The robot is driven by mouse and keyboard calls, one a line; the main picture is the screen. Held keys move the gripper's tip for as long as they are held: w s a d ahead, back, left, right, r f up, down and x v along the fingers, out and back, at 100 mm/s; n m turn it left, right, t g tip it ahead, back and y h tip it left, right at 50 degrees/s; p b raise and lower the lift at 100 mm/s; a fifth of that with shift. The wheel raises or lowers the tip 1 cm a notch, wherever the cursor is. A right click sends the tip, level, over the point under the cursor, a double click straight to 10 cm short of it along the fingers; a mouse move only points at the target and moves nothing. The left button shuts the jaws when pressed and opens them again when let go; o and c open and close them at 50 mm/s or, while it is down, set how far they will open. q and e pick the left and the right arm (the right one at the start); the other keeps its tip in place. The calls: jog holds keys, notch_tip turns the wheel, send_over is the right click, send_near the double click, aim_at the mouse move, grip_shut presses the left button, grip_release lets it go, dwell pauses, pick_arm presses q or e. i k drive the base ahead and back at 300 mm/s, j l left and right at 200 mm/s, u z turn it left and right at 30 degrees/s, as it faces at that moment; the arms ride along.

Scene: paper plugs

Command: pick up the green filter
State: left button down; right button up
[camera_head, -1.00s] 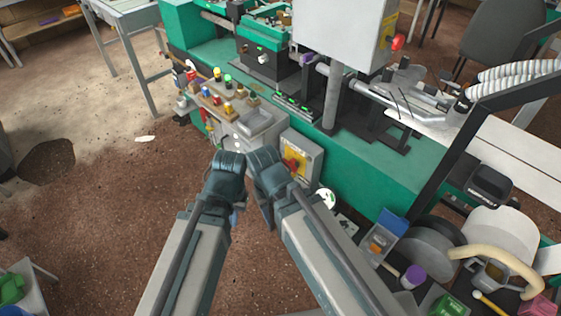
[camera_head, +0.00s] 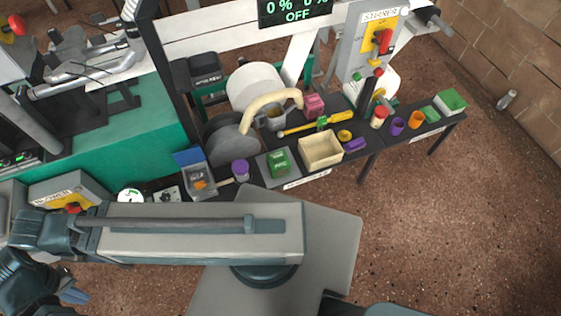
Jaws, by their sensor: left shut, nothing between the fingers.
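A green block on a grey pad (camera_head: 266,172), possibly the green filter (camera_head: 280,163), sits at the front edge of the dark bench in the head view. My left gripper (camera_head: 73,294) is at the lower left, low over the brown floor, shut and empty, well left of both green things. Its body is partly cut by the picture's edge. My right gripper is not in view.
A cream box (camera_head: 320,150) stands just right of the grey pad. A green-and-white box (camera_head: 450,101) is at the bench's right end.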

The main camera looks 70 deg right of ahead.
aim_at(279, 164)
jog(key=z, duration=2.5)
